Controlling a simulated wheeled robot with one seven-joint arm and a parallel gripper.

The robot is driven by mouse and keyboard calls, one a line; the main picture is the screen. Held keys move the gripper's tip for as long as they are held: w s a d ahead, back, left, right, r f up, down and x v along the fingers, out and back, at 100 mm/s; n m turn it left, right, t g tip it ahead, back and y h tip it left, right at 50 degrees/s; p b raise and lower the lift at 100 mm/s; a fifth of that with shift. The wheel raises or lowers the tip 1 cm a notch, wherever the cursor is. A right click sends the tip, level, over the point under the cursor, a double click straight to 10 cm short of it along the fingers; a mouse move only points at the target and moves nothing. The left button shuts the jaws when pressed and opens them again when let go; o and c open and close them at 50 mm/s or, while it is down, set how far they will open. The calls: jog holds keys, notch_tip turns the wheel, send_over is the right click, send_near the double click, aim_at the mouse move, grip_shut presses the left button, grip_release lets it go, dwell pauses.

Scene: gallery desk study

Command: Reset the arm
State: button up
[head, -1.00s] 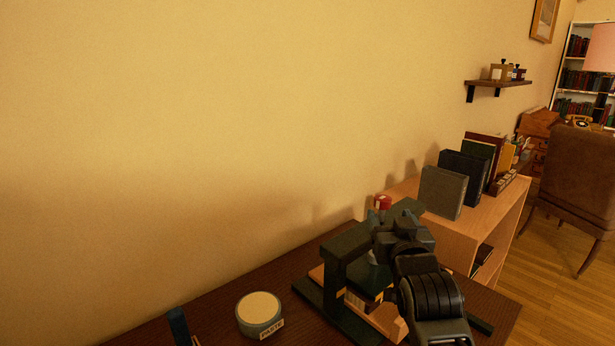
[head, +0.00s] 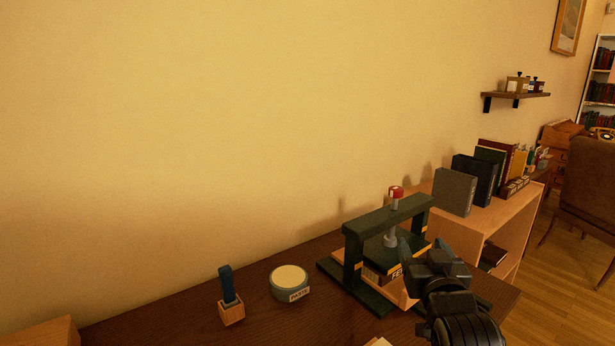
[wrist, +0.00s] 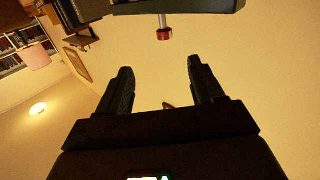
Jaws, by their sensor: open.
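My gripper (wrist: 160,80) is open, with nothing between its two dark fingers in the wrist view. In the head view my gripper (head: 416,252) is at the right front of the dark green press (head: 352,262), close beside it; I cannot tell whether they touch. The press has a red-topped screw (head: 396,192), and its red knob also shows in the wrist view (wrist: 164,34). A dark book with yellow bands (head: 372,276) lies in the press under the screw. My wrist hides part of the press's right side.
A round paste tin (head: 289,283) and a blue-handled tool in a wooden block (head: 229,295) stand on the dark desk (head: 262,322), left of the press. Upright books (head: 455,192) stand on the wooden shelf unit (head: 490,226) behind. A wall shelf (head: 520,96) holds bottles.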

jog(key=s+d+f+n, duration=0.1)
jog(key=s+f, duration=0.3)
jog(key=s, duration=0.5)
jog(key=s+d+f+n+g+y, duration=0.1)
jog(key=s+f, duration=0.4)
jog(key=s, duration=0.4)
jog(key=s+d+f+n, duration=0.15)
jog(key=s+f, duration=0.25)
jog(key=s, duration=0.5)
jog(key=s+a+r+m+g, duration=0.1)
jog(key=s+a+r, duration=0.1)
jog(key=s, duration=1.1)
jog(key=s+a+r+m+g, duration=0.1)
jog(key=s+r, duration=0.3)
jog(key=s, duration=0.9)
jog(key=shift+s+a+r+m+y, duration=0.15)
jog(key=shift+s+a+m+y, duration=0.2)
jog(key=shift+a, duration=0.2)
jog(key=shift+w, duration=0.1)
